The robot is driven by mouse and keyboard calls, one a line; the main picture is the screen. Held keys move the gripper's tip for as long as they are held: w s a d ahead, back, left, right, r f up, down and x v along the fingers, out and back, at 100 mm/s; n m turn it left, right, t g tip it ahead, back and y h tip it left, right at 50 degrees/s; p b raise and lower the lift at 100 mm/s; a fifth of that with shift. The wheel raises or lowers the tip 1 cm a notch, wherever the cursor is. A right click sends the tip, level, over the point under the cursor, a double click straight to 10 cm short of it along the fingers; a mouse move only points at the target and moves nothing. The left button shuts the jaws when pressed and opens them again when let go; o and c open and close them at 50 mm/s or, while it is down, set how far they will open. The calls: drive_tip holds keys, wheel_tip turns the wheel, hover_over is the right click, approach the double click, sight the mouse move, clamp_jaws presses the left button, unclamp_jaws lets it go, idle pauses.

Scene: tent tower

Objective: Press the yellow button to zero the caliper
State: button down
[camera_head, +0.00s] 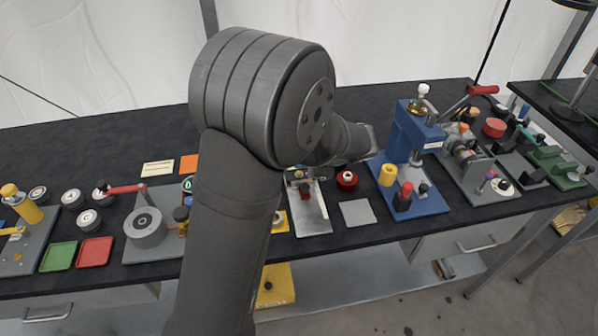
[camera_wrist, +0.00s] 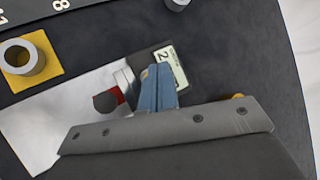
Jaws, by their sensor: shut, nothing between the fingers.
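In the wrist view, my gripper (camera_wrist: 159,70) has its blue fingers together and empty. The fingertips are over the dark body of the caliper (camera_wrist: 181,68), beside its pale digital display. A small yellowish spot (camera_wrist: 145,73) shows at the left edge of the fingertips; it may be the yellow button, mostly covered by them. I cannot tell whether the fingers touch it. A dark knob with a red part (camera_wrist: 106,99) is left of the fingers, on a silver plate (camera_wrist: 55,118). In the head view, my arm hides the caliper and most of my gripper.
A grey ring on a yellow pad (camera_wrist: 30,60) lies to the left in the wrist view. In the head view, a red round piece (camera_head: 347,180), a grey square plate (camera_head: 357,213) and a blue press (camera_head: 404,137) stand to the right of the silver plate.

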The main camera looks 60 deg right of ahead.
drive_tip(key=shift+f, duration=0.15)
drive_tip(key=shift+f, duration=0.3)
drive_tip(key=shift+f, duration=0.35)
idle(0.5)
drive_tip(key=shift+r, duration=0.8)
drive_tip(key=shift+r, duration=0.15)
drive_tip(key=shift+r, duration=2.35)
drive_tip(key=shift+f, duration=0.15)
